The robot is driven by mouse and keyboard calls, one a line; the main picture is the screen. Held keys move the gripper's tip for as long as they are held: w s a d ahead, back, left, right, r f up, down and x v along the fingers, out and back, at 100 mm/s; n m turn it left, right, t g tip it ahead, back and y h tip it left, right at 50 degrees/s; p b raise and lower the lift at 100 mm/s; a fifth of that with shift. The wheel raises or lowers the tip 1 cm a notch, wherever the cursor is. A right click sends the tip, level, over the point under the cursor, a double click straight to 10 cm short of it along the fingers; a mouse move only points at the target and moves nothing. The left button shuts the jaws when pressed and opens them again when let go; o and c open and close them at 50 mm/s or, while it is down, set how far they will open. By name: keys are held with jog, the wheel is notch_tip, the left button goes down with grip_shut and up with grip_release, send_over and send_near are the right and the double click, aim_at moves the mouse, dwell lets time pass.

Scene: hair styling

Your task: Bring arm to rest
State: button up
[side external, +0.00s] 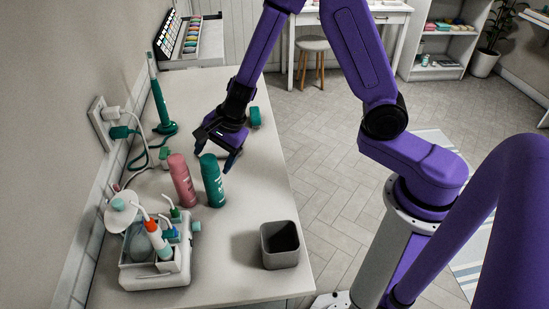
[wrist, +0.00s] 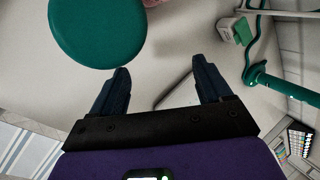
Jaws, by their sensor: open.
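My gripper (side external: 216,154) is over the counter, just behind the teal bottle (side external: 212,181) in the side external view. In the wrist view my gripper (wrist: 164,82) shows two dark fingers spread apart with nothing held between them. The teal bottle's round top (wrist: 98,30) is beyond the left finger in the wrist view, apart from it. A pink bottle (side external: 182,180) stands upright to the left of the teal one. Only a sliver of pink (wrist: 156,3) shows at the wrist view's top edge.
A white caddy (side external: 155,280) with several bottles stands at the front left. A grey open bin (side external: 280,246) stands at the counter's right edge. A green corded tool (side external: 160,100) stands near the wall outlet (side external: 103,120). A green item (side external: 255,117) lies behind my gripper. The counter's front middle is clear.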

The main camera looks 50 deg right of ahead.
notch_tip(320, 180, up, 8)
jog(key=s+a+n+t, duration=0.2)
jog(key=n+t, duration=0.2)
jog(key=n, duration=0.5)
jog(key=s+a+r+n+g+y, duration=0.25)
jog(key=s+n+g, duration=0.4)
jog(key=s, duration=0.65)
jog(key=s+d+r+n+g+h, duration=0.1)
jog(key=s+d+n+h, duration=0.3)
jog(key=s+d+n, duration=0.8)
jog(key=shift+s+d+h, duration=0.35)
jog(key=shift+s+d, duration=0.5)
jog(key=shift+s, duration=0.1)
